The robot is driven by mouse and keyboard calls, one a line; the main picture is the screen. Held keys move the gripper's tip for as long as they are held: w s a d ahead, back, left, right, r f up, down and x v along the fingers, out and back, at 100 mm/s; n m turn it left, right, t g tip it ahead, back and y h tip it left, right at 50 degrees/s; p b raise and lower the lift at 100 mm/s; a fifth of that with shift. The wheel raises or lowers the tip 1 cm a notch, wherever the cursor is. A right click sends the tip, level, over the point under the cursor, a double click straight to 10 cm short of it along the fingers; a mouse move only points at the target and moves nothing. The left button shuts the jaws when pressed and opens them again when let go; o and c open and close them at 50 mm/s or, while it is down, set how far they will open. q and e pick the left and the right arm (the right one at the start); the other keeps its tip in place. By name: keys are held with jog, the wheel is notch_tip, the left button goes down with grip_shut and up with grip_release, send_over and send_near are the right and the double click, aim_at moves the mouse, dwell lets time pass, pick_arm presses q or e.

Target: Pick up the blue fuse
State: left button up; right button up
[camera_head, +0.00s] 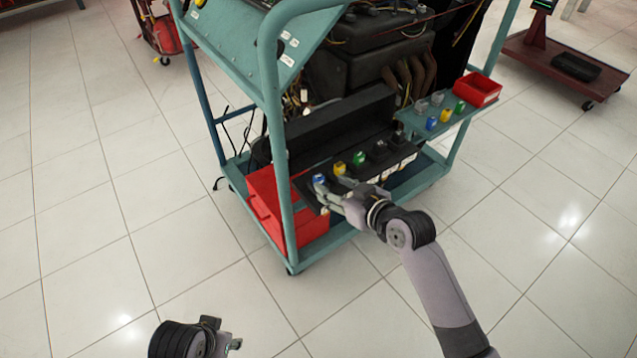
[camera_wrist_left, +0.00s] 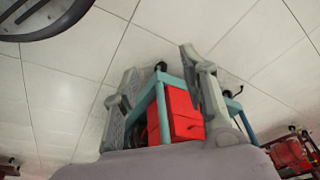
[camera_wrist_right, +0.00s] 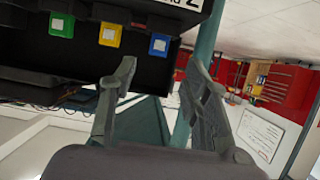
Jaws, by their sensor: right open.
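A blue fuse (camera_head: 319,180) sits at the left end of the black fuse box (camera_head: 313,198), beside a yellow fuse (camera_head: 340,168) and a green fuse (camera_head: 359,158). The blue fuse also shows in the right wrist view (camera_wrist_right: 159,44), just beyond and between the open fingertips. My right gripper (camera_head: 328,192) is open at the front of the box, close to this fuse; contact cannot be told. Another blue fuse (camera_head: 431,123) stands on the side shelf. My left gripper (camera_head: 234,341) is open and empty, low over the floor, away from the cart.
The teal cart frame (camera_head: 277,150) has an upright post just left of the fuse box. Red bins (camera_head: 268,190) stand on its lower deck. The side shelf (camera_head: 462,117) holds several loose fuses and a red tray (camera_head: 478,90). The floor in front is clear.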

aim_at(321, 178)
jog(key=shift+b+x, duration=0.85)
jog(key=shift+x, duration=1.95)
pick_arm(q)
jog(key=v, duration=0.5)
jog(key=shift+a+r, duration=0.1)
jog(key=shift+r, duration=0.3)
pick_arm(e)
jog(key=shift+w+d+r, duration=0.1)
jog(key=c, duration=0.9)
